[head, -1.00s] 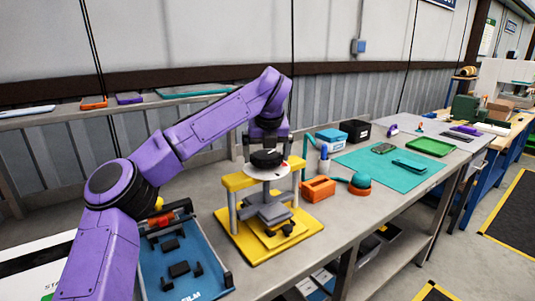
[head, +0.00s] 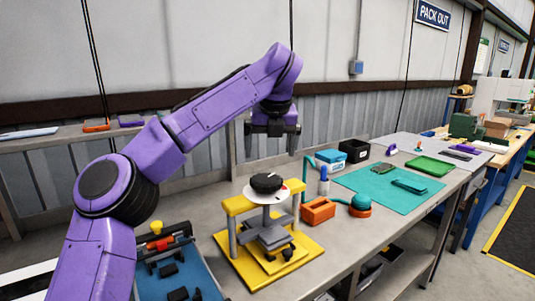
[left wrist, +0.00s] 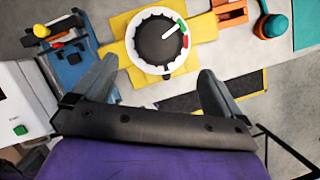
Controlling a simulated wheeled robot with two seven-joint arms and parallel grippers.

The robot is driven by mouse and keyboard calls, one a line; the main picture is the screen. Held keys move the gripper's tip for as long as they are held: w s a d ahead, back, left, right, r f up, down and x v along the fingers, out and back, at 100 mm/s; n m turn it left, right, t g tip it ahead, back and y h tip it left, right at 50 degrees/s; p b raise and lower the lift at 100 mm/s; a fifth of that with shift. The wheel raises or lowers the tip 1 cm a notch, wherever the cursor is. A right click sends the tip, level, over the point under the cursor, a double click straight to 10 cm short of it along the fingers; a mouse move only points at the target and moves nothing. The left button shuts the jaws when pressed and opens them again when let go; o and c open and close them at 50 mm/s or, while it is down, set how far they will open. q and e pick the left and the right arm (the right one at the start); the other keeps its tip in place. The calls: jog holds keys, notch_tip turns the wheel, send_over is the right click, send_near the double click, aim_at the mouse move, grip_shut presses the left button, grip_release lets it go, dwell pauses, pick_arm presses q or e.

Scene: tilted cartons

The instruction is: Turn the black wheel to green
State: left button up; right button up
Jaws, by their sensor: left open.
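The black wheel (head: 267,182) sits on a white round dial (head: 252,194) on top of a yellow press-like stand (head: 233,205). In the left wrist view the wheel (left wrist: 157,43) has a white pointer line aimed up and right at the green mark (left wrist: 183,23) on the dial. A red mark (left wrist: 185,41) lies just clockwise of the green one. My left gripper (head: 272,130) hangs above the wheel, clear of it. Its fingers are spread wide and empty in the left wrist view (left wrist: 158,68). My right gripper is not in view.
A blue tray (head: 200,280) with black parts lies left of the stand. An orange box (head: 318,211) and a teal-topped orange round thing (head: 360,205) stand to the right. A teal mat (head: 375,185) lies beyond them. Air around the gripper is free.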

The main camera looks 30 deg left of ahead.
pick_arm(q)
jog(key=a+n+g+p, duration=0.1)
jog(key=p, duration=0.1)
jog(key=w+a+f+n+g+p, duration=0.1)
jog(key=g+p, duration=0.1)
jog(key=p, duration=0.1)
jog(key=w+n+g+p, duration=0.1)
jog(key=p, duration=0.1)
jog(key=shift+w+a+f+y, duration=0.15)
jog(key=shift+a+f+y, duration=0.15)
jog(key=shift+a+f, duration=0.1)
jog(key=a+r+n+h+p, duration=0.2)
jog(key=n, duration=0.1)
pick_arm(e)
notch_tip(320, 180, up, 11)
pick_arm(q)
jog(key=n+h+b, duration=0.2)
jog(key=b, duration=0.2)
send_over(267, 178)
notch_tip(267, 178, down, 6)
jog(key=shift+w+r, duration=0.15)
notch_tip(267, 178, down, 4)
jog(key=shift+a+r+b, duration=0.1)
jog(key=shift+r+b, duration=0.05)
jog(key=shift+b, duration=0.35)
jog(key=shift+f, duration=0.35)
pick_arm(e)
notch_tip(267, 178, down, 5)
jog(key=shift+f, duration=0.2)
